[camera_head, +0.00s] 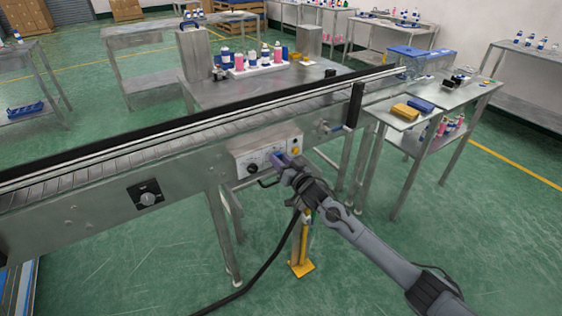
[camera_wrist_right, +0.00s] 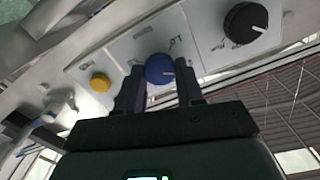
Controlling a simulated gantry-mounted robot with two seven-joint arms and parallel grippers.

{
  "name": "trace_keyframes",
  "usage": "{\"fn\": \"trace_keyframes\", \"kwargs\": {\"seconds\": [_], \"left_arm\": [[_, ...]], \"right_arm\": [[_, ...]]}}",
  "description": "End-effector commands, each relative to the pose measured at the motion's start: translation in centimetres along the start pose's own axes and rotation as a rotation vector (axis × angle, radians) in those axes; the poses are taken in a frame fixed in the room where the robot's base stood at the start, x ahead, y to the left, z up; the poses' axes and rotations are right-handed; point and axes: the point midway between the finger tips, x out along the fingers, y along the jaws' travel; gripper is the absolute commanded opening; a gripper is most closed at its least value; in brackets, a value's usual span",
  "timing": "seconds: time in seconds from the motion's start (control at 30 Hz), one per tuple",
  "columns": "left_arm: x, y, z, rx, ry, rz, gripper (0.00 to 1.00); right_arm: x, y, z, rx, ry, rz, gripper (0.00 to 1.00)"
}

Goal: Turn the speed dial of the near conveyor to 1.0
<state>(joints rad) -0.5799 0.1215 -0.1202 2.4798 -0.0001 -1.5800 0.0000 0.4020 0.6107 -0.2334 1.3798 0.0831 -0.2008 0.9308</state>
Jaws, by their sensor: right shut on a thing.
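The near conveyor (camera_head: 110,170) runs diagonally across the head view. A white control box (camera_head: 245,157) on its front side carries a black dial (camera_head: 252,168) and a yellow button (camera_head: 295,150). My right gripper (camera_head: 279,160) is at this box. In the right wrist view my right gripper (camera_wrist_right: 157,88) is shut on a blue dial (camera_wrist_right: 159,68), one finger on each side, and the dial has a light pointer line. The black dial (camera_wrist_right: 245,22) and yellow button (camera_wrist_right: 99,82) sit on either side of it. The dial's scale is too small to read. My left gripper is not in view.
A separate dark plate with a grey knob (camera_head: 147,198) is on the conveyor side further left. A small steel table (camera_head: 405,122) stands at the right.

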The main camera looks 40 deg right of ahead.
Motion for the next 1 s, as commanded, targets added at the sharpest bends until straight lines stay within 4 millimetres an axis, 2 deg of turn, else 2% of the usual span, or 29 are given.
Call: {"fn": "trace_keyframes", "kwargs": {"seconds": [0.37,1.0], "left_arm": [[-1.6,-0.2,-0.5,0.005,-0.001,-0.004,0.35],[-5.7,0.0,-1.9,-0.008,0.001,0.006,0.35]], "right_arm": [[0.0,-0.1,-0.2,-0.133,-0.001,0.0,0.07],[0.0,-0.2,-0.2,-0.71,0.0,-0.001,0.07]]}}
